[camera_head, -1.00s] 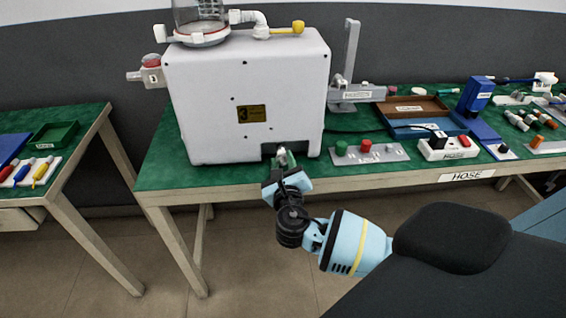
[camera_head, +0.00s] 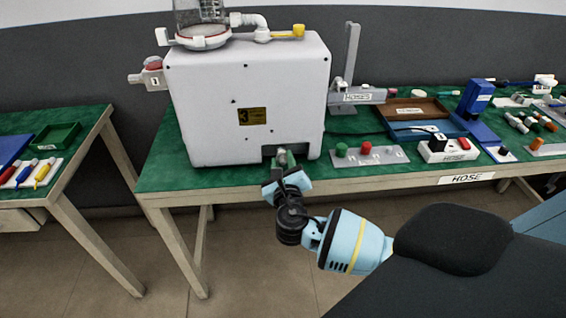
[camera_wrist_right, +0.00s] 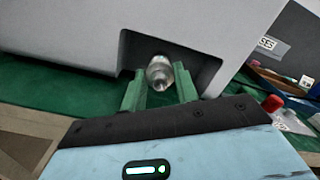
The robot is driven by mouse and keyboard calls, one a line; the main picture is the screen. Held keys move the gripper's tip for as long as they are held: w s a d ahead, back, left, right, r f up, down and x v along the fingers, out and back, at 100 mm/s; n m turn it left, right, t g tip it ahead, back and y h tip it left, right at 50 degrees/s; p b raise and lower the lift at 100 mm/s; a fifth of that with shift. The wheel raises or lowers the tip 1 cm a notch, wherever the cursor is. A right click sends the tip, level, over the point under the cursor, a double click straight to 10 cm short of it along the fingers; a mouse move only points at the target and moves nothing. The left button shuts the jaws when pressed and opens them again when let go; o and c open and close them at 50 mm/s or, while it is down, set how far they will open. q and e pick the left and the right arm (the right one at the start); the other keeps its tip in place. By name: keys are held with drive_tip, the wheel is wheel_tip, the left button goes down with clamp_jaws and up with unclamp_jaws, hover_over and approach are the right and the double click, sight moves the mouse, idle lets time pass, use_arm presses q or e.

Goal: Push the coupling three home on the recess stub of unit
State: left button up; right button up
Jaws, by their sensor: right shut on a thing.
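The unit is a large white box (camera_head: 235,95) with a yellow label marked 3, standing on the green bench. A dark recess (camera_wrist_right: 205,68) is cut into its lower right front. My right gripper (camera_head: 284,163) is at this recess, in front of the bench edge. In the right wrist view its two green fingers (camera_wrist_right: 160,88) stand either side of a silvery round coupling (camera_wrist_right: 160,72) and are shut on it. The coupling is at the recess mouth. The stub behind it is hidden, so I cannot tell how far the coupling sits on it. My left gripper is out of view.
Right of the unit are a grey plate with green and red knobs (camera_head: 368,155), a white socket block (camera_head: 448,149), a brown tray (camera_head: 418,106) and a blue stand (camera_head: 476,98). A second table (camera_head: 75,125) stands at the left, with a floor gap between.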

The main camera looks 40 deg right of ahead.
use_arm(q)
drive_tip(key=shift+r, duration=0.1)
use_arm(e)
drive_tip(key=shift+w+d, duration=0.3)
drive_tip(key=shift+w, duration=0.1)
clamp_jaws()
drive_tip(key=shift+r, duration=0.1)
drive_tip(key=o, duration=1.1)
unclamp_jaws()
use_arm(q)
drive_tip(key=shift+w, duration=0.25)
use_arm(e)
drive_tip(key=shift+o, duration=0.2)
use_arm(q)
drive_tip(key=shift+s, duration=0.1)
use_arm(e)
drive_tip(key=v, duration=0.6)
drive_tip(key=shift+s+a+p, duration=0.2)
drive_tip(key=shift+s+p, duration=0.1)
drive_tip(key=shift+p, duration=0.05)
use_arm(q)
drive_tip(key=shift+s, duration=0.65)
use_arm(e)
drive_tip(key=shift+s+a, duration=0.3)
drive_tip(key=shift+s, duration=0.2)
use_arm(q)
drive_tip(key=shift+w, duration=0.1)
